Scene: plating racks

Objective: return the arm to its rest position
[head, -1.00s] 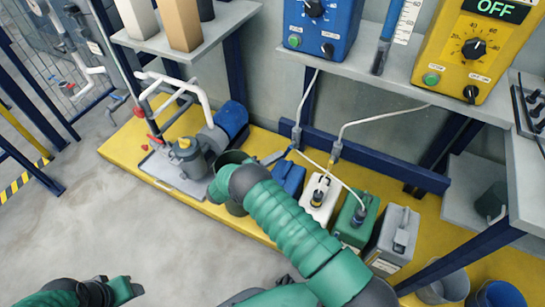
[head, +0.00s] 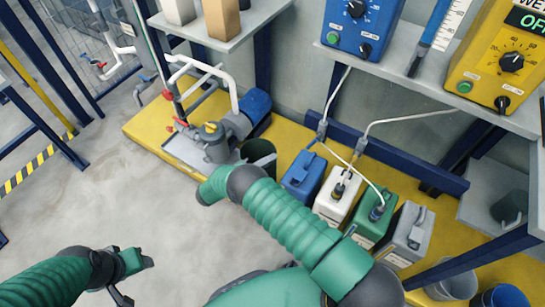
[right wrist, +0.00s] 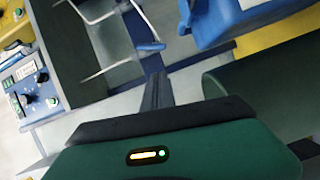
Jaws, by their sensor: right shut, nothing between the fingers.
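My right arm (head: 300,232) comes in from the lower right of the head view, with its bent end (head: 213,187) below the black bucket on the yellow platform. In the right wrist view the right gripper (right wrist: 156,90) shows dark, narrow fingers together with nothing between them, below the hanging blue-tipped line. I cannot make out its fingertips in the head view. My left arm (head: 52,281) comes in at the lower left, and its gripper (head: 132,276) hangs over bare floor, apart from everything. Its finger gap is unclear.
The yellow platform (head: 148,130) holds a pump (head: 213,143), the black bucket (head: 258,152) and blue, white (head: 337,197), green and grey canisters (head: 408,235) with lines. A shelf (head: 400,75) with blue and yellow control boxes overhangs it. Grey floor (head: 110,200) is clear at left.

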